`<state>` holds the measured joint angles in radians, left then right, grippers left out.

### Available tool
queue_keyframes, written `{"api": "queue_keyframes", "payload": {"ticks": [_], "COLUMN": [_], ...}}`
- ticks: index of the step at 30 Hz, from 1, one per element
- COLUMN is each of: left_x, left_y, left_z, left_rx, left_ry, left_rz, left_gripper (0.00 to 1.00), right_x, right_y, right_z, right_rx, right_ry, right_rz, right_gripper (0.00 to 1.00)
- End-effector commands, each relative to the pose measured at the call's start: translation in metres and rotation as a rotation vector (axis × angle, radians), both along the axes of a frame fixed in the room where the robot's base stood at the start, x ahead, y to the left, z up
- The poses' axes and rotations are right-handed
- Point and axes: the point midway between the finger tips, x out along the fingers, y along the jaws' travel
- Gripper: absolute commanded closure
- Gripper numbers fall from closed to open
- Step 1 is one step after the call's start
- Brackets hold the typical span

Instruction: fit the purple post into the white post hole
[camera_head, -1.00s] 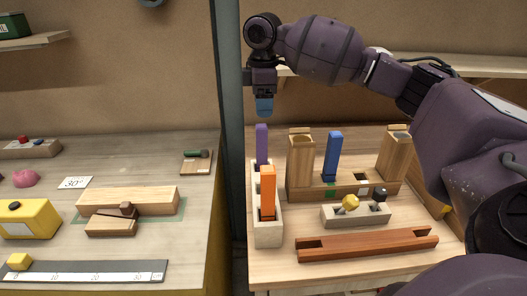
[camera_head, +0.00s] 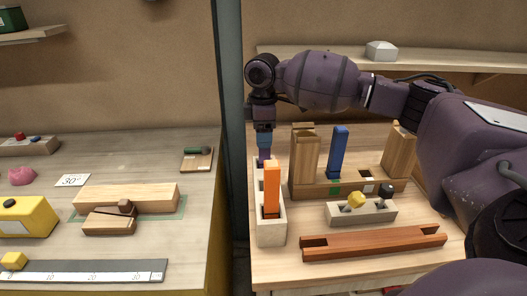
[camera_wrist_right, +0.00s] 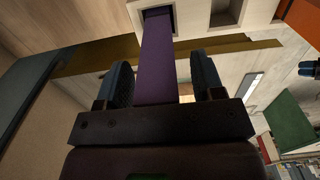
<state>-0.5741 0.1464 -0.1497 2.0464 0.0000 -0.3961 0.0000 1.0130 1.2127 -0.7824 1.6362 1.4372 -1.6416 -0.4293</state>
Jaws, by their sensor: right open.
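The purple post (camera_head: 264,156) stands upright in the far hole of the pale block (camera_head: 270,236). My right gripper (camera_head: 264,142) points down over its top. In the right wrist view the purple post (camera_wrist_right: 156,62) runs between two open fingers, with a gap on each side. The wooden stringer (camera_head: 312,190) has two tall wooden uprights, and a blue post (camera_head: 338,150) stands in it near a green mark. My left gripper is not in view.
An orange post (camera_head: 271,190) stands in the pale block near side. A grey block (camera_head: 360,213) with a yellow knob and a reddish slotted bar (camera_head: 372,243) lie in front of the stringer. A wooden upright (camera_head: 304,155) is close to the right of my gripper.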

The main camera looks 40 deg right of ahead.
Motion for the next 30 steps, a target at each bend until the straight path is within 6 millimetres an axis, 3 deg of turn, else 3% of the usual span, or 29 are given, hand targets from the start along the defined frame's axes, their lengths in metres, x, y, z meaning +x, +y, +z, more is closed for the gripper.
{"api": "queue_keyframes", "payload": {"ticks": [5,17,26,30], "left_x": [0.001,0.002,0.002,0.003], "left_y": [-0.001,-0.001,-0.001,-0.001], "left_z": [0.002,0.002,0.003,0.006], "left_rx": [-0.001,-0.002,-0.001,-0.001], "left_ry": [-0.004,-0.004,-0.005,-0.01], "left_rz": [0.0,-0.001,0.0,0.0], "left_gripper": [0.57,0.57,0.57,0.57], "right_x": [0.0,0.0,0.0,0.0], "right_y": [0.0,0.0,0.0,0.0], "right_z": [0.001,0.001,0.003,0.015], "right_rx": [0.0,0.0,0.0,0.0], "right_ry": [-0.002,-0.001,-0.002,-0.005], "right_rz": [0.0,0.0,0.0,0.0], "right_gripper": [0.38,1.0,1.0,1.0]}}
